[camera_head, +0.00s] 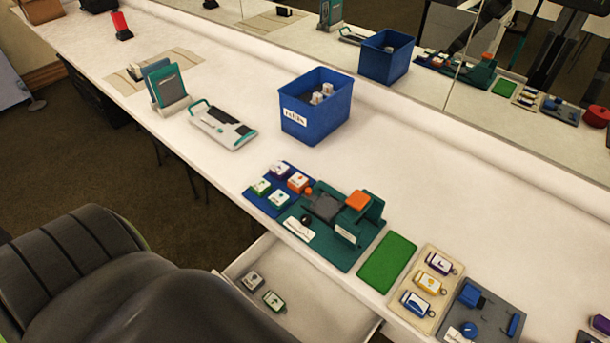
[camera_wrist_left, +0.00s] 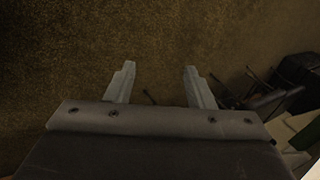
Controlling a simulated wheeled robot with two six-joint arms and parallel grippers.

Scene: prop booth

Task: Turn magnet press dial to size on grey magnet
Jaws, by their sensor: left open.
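The magnet press (camera_head: 368,232) is a teal block with an orange top on a teal base plate, standing near the front edge of the counter. A small black round knob (camera_head: 306,221), which looks like its dial, sits on the plate's left part beside a white label. Its markings are too small to read. A grey-edged magnet (camera_head: 253,281) lies in the open drawer beside a green-edged one (camera_head: 275,301). My left gripper (camera_wrist_left: 158,85) is open and empty above the carpet in the left wrist view. Neither gripper shows in the head view.
A blue mat (camera_head: 256,201) with several magnets adjoins the press. A green mat (camera_head: 387,261), a beige tray (camera_head: 429,258) with tags and a grey board (camera_head: 498,322) lie right. A blue bin (camera_head: 333,125) stands behind. The open drawer (camera_head: 318,315) and chair (camera_head: 60,260) are in front.

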